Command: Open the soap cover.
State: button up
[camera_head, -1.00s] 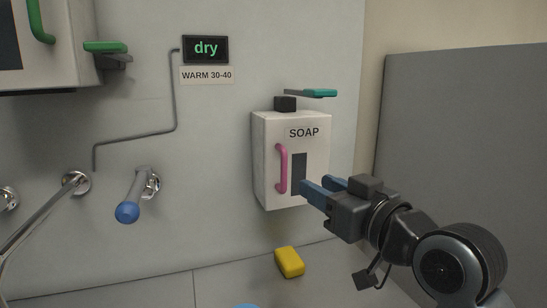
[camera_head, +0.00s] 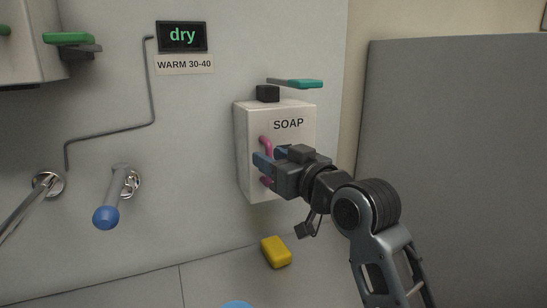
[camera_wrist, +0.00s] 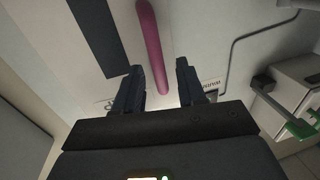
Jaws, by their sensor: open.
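The white soap box (camera_head: 246,125), labelled SOAP, is on the wall right of centre in the head view. Its front cover looks shut. A pink upright bar handle (camera_head: 265,142) is on the front, its middle hidden by my gripper. It also shows in the wrist view (camera_wrist: 150,35), beside a dark window strip (camera_wrist: 97,32). My gripper (camera_head: 270,158) is open at the handle. In the wrist view the handle runs between the two fingers (camera_wrist: 160,68), with gaps on both sides. I cannot tell how deep the fingers reach past it.
A teal lever (camera_head: 297,84) and black block (camera_head: 268,93) sit at the box's top. A yellow block (camera_head: 276,252) lies below. A blue-tipped tap (camera_head: 110,205) juts out at left. A grey panel (camera_head: 455,170) stands at right.

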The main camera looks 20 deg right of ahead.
grip_shut()
dwell(0.3)
dwell(0.4)
